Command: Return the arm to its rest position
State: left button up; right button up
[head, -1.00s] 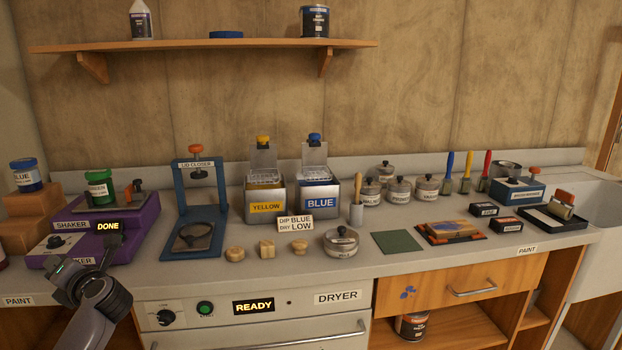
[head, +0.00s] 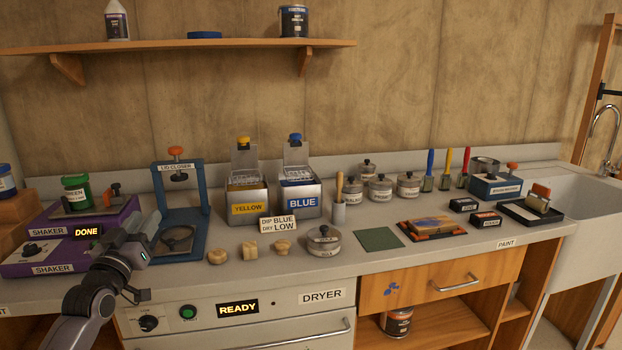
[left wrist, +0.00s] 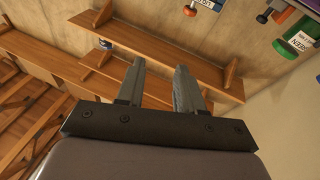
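My left arm (head: 100,290) comes in from the lower left in the head view. Its gripper (head: 152,226) is in front of the blue lid closer (head: 204,207) and to the right of the purple shaker (head: 40,255). In the left wrist view the two fingers of the left gripper (left wrist: 160,68) stand apart with nothing between them, so it is open and empty. My right arm and gripper are not in view.
A green can (head: 75,193) sits on the shaker, whose display reads DONE. The dryer (head: 240,325) below the counter reads READY. Wooden knobs (head: 250,250), a lidded pot (head: 323,242) and yellow (head: 248,198) and blue (head: 301,196) dip tanks stand to the right.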

pick_arm(q)
notch_tip(320, 180, down, 7)
jog(key=a+m+g+y, duration=0.2)
jog(key=m+g, duration=0.2)
jog(key=s+d+f+g+h, duration=0.1)
jog(key=s+d+f, duration=0.3)
jog(key=s+f, duration=0.3)
jog(key=s+d+f+g+h, duration=0.1)
jog(key=s+d+f, duration=0.35)
jog(key=f, duration=0.45)
jog(key=s+d+f+g+h, duration=0.1)
jog(key=s+d+f, duration=0.3)
jog(key=s, duration=0.9)
jog(key=s+d+f+g, duration=0.3)
jog(key=s+f, duration=0.4)
jog(key=s, duration=0.6)
jog(key=shift+d+f+n+g+h, duration=0.3)
jog(key=shift+d+f+h, duration=0.1)
jog(key=shift+d, duration=0.25)
